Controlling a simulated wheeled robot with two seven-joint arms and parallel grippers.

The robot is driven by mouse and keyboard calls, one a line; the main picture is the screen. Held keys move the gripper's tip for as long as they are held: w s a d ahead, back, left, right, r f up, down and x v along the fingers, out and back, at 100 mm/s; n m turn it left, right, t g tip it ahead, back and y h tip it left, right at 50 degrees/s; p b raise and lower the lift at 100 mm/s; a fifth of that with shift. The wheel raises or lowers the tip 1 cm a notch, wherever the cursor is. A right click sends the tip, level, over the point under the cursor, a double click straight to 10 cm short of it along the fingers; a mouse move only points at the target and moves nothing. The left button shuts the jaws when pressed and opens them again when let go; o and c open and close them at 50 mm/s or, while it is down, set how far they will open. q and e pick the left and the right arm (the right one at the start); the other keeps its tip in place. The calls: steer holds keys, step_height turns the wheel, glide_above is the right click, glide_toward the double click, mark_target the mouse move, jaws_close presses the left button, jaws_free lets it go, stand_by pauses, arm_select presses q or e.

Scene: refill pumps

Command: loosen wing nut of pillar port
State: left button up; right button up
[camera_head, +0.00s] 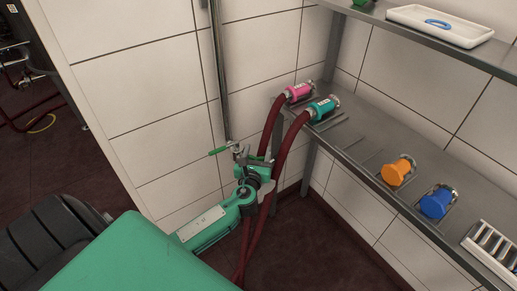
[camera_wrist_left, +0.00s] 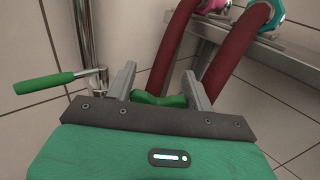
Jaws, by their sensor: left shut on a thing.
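The pillar port stands at the wall as a vertical steel pipe (camera_head: 219,75) with a valve and a green lever handle (camera_head: 219,150). In the left wrist view the pipe (camera_wrist_left: 86,30) and the green handle (camera_wrist_left: 46,83) are left of my fingers. The green wing nut (camera_wrist_left: 158,99) sits low between my two grey fingers, and my palm partly covers it. My left gripper (camera_head: 252,157) is at the port and shut on the wing nut. The port's fitting behind my fingers is mostly hidden. My right gripper is out of view.
Two dark red hoses (camera_head: 278,168) pass close by my left gripper, with pink (camera_head: 298,92) and teal (camera_head: 322,108) couplings on the steel shelf (camera_head: 360,140). Orange (camera_head: 397,171) and blue (camera_head: 437,202) fittings lie farther right. A white tray (camera_head: 440,25) is on the upper shelf.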

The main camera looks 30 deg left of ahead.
arm_select(q)
steer(key=n+g+y, duration=0.2)
steer(key=y, duration=0.1)
steer(key=n+g+y+p, duration=0.1)
steer(key=n+g+y, duration=0.1)
steer(key=y, duration=0.1)
steer(key=shift+s+a+r+n+p, duration=0.2)
steer(key=shift+n+p, duration=0.1)
steer(key=shift+n, duration=0.1)
steer(key=n+g+y, duration=0.1)
steer(key=g, duration=0.1)
steer(key=n+g+y, duration=0.2)
steer(key=shift+s+a+f, duration=0.1)
steer(key=shift+s+a, duration=0.1)
steer(key=shift+s+n+g+y+p, duration=0.1)
steer(key=shift+n+g+y+p, duration=0.25)
steer(key=shift+n+g, duration=0.4)
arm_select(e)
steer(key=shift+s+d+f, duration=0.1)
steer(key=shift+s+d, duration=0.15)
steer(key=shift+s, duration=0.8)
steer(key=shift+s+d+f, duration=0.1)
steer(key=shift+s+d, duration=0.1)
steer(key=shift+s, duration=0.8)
arm_select(q)
steer(key=shift+a, duration=0.1)
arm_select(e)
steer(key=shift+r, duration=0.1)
